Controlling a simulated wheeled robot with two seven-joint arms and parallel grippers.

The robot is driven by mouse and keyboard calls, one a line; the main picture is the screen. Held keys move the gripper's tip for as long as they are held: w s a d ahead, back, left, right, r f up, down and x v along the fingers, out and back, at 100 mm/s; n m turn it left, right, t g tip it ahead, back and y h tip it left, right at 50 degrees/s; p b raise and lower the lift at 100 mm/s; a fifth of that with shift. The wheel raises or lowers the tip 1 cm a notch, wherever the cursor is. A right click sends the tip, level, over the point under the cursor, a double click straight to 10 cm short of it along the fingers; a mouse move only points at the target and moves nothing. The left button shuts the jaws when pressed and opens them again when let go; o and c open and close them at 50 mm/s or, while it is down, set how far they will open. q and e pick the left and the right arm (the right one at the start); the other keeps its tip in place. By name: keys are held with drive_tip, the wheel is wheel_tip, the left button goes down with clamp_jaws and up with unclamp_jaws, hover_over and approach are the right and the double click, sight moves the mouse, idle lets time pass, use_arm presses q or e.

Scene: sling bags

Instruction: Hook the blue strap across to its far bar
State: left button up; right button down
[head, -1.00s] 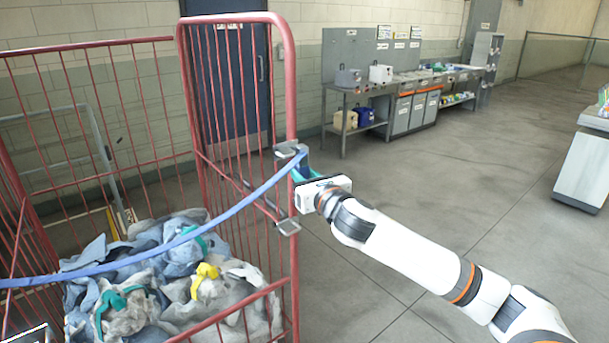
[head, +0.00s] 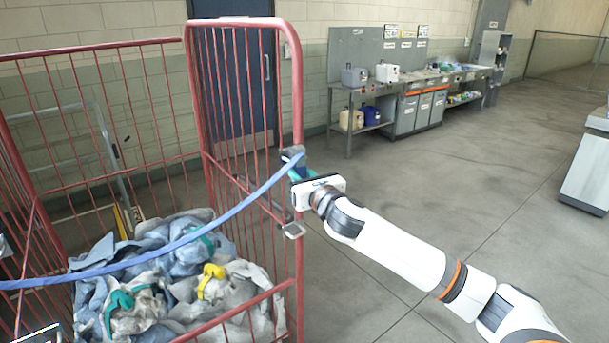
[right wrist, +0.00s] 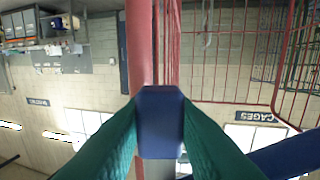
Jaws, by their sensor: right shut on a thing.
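The blue strap (head: 170,246) runs taut across the open front of the red cage, from the left edge of the head view up to the right front post (head: 298,110). My right gripper (head: 298,172) is at that post, its green fingers shut on the strap's blue end piece (right wrist: 160,122). In the right wrist view the end piece lies in line with the red post (right wrist: 140,50). A grey bracket (head: 291,152) is on the post by the strap end. Whether the end is seated on it is hidden. My left gripper is not in view.
The cage holds a heap of grey and blue cloths (head: 150,285) with yellow and green pieces. A second grey bracket (head: 294,230) is lower on the post. A workbench (head: 400,90) stands along the back wall. The floor right of the cage is clear.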

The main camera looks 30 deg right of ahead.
drive_tip(key=shift+w, duration=0.1)
idle(0.4)
drive_tip(key=shift+f+b, duration=0.6)
drive_tip(key=shift+f, duration=0.45)
drive_tip(key=c, duration=1.1)
unclamp_jaws()
drive_tip(key=shift+o, duration=0.5)
drive_tip(key=o, duration=0.3)
